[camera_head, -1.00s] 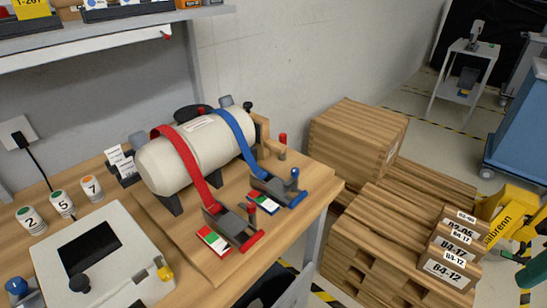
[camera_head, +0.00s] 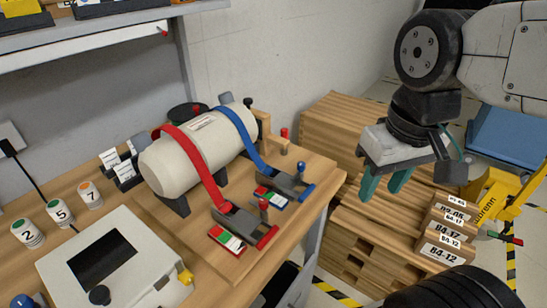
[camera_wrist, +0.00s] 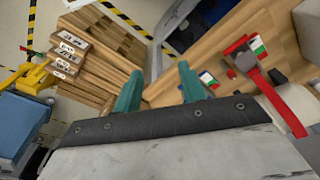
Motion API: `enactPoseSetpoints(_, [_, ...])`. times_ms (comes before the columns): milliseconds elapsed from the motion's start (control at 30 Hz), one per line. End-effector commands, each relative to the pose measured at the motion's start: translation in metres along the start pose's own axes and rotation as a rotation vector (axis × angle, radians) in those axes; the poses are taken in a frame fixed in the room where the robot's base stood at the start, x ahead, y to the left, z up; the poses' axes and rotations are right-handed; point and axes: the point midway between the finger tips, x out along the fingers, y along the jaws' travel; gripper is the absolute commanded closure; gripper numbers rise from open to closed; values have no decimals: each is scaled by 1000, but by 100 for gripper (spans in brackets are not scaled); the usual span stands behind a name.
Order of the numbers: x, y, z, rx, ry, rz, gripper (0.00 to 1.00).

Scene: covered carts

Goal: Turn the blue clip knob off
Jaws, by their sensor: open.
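The blue clip (camera_head: 287,184) sits at the lower end of the blue strap (camera_head: 236,133), with an upright blue knob (camera_head: 301,167) at its right side. A small coloured label (camera_head: 270,198) lies beside the clip. The similar red clip (camera_head: 245,222) is in front of it, at the end of the red strap (camera_head: 196,165). My gripper (camera_head: 384,188) is open and empty, its two teal fingers pointing down, to the right of the blue knob and beyond the bench edge. In the wrist view a label (camera_wrist: 207,80) shows next to the right finger; the blue knob is not clear there.
The straps run over a cream cylinder (camera_head: 175,165) on the wooden bench. A grey box with a dark screen (camera_head: 101,258) and numbered jars (camera_head: 59,213) stand to the left. Wooden crates (camera_head: 436,236) are stacked beyond the bench, below my gripper.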

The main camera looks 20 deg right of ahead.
Motion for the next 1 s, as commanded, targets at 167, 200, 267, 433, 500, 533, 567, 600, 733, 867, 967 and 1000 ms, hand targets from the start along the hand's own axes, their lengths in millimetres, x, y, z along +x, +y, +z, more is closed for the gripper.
enactPoseSetpoints(167, [-2,-4,-34,-57,-25,-2,59])
enactPoseSetpoints(200, [-2,-5,-46,-77,-31,-3,59])
enactPoseSetpoints(267, [0,-7,-66,-110,-43,-5,59])
enactPoseSetpoints(433, [12,-15,-124,-207,-72,-12,59])
enactPoseSetpoints(500, [20,-18,-146,-243,-83,-14,59])
enactPoseSetpoints(533, [24,-19,-154,-258,-87,-16,59])
enactPoseSetpoints(567, [27,-20,-163,-271,-90,-17,59])
enactPoseSetpoints(600, [32,-22,-173,-289,-95,-18,59])
enactPoseSetpoints(733, [46,-27,-197,-332,-106,-22,59])
enactPoseSetpoints(867, [54,-29,-210,-355,-111,-24,59])
enactPoseSetpoints(967, [61,-30,-212,-361,-114,-25,59])
enactPoseSetpoints(1000, [65,-30,-212,-362,-113,-25,59])
